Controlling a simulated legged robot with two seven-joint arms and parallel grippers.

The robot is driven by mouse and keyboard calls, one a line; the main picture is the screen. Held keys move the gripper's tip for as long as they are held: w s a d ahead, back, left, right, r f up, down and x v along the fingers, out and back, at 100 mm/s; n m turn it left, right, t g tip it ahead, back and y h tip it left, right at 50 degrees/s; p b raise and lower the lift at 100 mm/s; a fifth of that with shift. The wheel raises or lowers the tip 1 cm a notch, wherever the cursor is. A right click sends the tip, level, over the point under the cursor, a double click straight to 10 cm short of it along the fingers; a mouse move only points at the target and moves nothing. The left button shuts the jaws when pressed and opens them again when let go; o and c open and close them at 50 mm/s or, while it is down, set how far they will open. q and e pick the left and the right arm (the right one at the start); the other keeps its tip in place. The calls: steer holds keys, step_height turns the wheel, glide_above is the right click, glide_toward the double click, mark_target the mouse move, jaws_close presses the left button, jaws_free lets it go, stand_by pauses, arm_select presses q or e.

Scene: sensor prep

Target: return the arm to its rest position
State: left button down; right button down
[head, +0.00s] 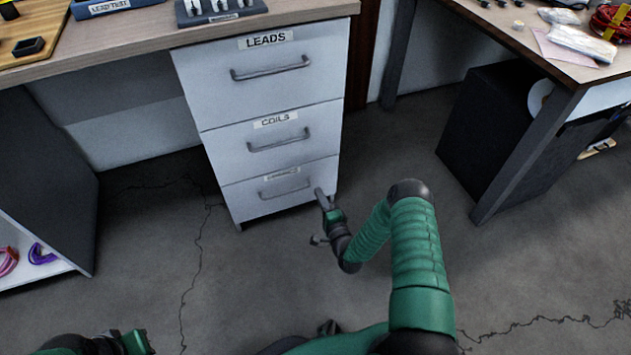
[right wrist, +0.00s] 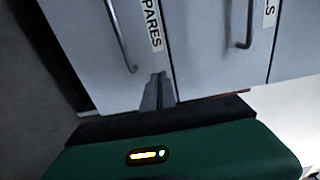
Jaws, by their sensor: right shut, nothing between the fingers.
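My right arm (head: 415,250) reaches forward and down, with its elbow raised. My right gripper (head: 320,193) is low, just right of the bottom drawer's front in the head view. In the right wrist view its fingers (right wrist: 157,92) are together and empty, in front of the drawer faces. I cannot tell whether they touch the cabinet. A green and black end of my left arm (head: 135,342) shows at the bottom left edge; its fingers cannot be made out.
A white cabinet has drawers marked LEADS (head: 262,75), COILS (head: 270,138) and, at the bottom, SPARES (right wrist: 152,25); all look shut. A dark box (head: 480,125) and desk leg (head: 525,160) stand right. A low shelf (head: 45,272) is left. Cracked floor between is clear.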

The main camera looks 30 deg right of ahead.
steer(key=a+r+n+g+y+p, duration=0.35)
steer(key=a+r+n+g, duration=0.5)
steer(key=n, duration=0.45)
steer(key=s+a+r+n+g+p, duration=0.25)
steer(key=s+a+r+n, duration=0.2)
steer(key=s+r, duration=0.55)
steer(key=s+a+r+n+g+p, duration=0.1)
steer(key=s+a+r+n+g, duration=0.25)
steer(key=s+a+r, duration=0.65)
steer(key=s+d+r+p, duration=0.1)
steer(key=d+r+p, duration=0.1)
steer(key=r+p, duration=1.4)
steer(key=s+d+r+p, duration=0.1)
steer(key=d+r+p, duration=0.1)
steer(key=r+p, duration=1.5)
steer(key=p, duration=0.3)
steer(key=shift+s+d+r+p, duration=0.2)
steer(key=shift+s+r+p, duration=0.1)
steer(key=shift+g+y, duration=0.25)
